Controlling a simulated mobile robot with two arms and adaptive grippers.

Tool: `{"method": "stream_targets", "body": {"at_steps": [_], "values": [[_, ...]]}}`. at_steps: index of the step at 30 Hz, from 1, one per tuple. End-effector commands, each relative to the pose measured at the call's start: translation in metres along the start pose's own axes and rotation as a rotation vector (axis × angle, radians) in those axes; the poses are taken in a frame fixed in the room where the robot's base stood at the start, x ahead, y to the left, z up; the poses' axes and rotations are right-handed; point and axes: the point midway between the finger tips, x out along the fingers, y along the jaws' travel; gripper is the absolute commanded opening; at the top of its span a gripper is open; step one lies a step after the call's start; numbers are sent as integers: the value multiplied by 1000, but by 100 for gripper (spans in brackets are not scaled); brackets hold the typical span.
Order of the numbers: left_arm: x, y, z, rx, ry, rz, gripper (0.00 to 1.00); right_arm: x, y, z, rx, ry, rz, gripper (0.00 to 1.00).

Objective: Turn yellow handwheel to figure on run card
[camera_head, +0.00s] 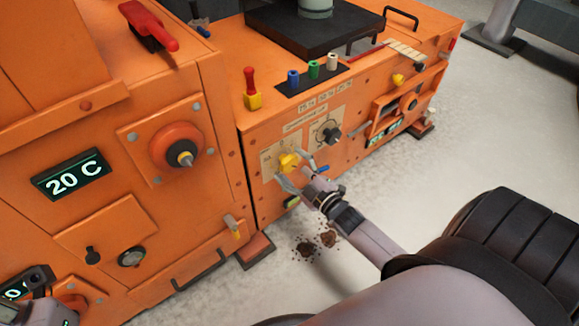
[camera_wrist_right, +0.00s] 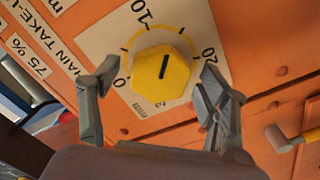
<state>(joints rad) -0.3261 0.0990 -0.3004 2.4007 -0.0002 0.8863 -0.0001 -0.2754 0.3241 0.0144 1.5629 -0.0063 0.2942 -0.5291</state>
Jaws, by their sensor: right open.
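The yellow handwheel (camera_head: 289,162) is a faceted knob on a pale dial plate on the orange panel. In the right wrist view the yellow handwheel (camera_wrist_right: 158,72) shows a black line, whose upper end points between the 10 and 20 marks. The scale reads 0, 10, 20. My right gripper (camera_head: 297,174) is open, with one finger on each side of the handwheel; I cannot tell whether they touch it. Part of my left arm (camera_head: 45,312) shows at the lower left; its fingers are not clear. I cannot pick out a run card for certain.
A black knob (camera_head: 327,133) on its own dial is right of the handwheel. A red-and-yellow lever (camera_head: 251,88) stands on the ledge above. A display (camera_head: 72,174) reads 20 C, beside a red round knob (camera_head: 177,148). Dark crumbs (camera_head: 318,243) lie on the floor.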

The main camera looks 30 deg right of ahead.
Motion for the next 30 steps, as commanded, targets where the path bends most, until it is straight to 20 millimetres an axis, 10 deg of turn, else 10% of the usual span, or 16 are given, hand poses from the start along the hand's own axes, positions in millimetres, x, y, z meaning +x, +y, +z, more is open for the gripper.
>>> {"method": "stream_targets", "body": {"at_steps": [13, 30], "values": [[4, 0, 0, 2, 19, 9, 0, 13, 0, 0, 0, -1, -1, 70], [5, 0, 0, 2, 21, 5, 0, 13, 0, 0, 0, -1, -1, 32]]}}
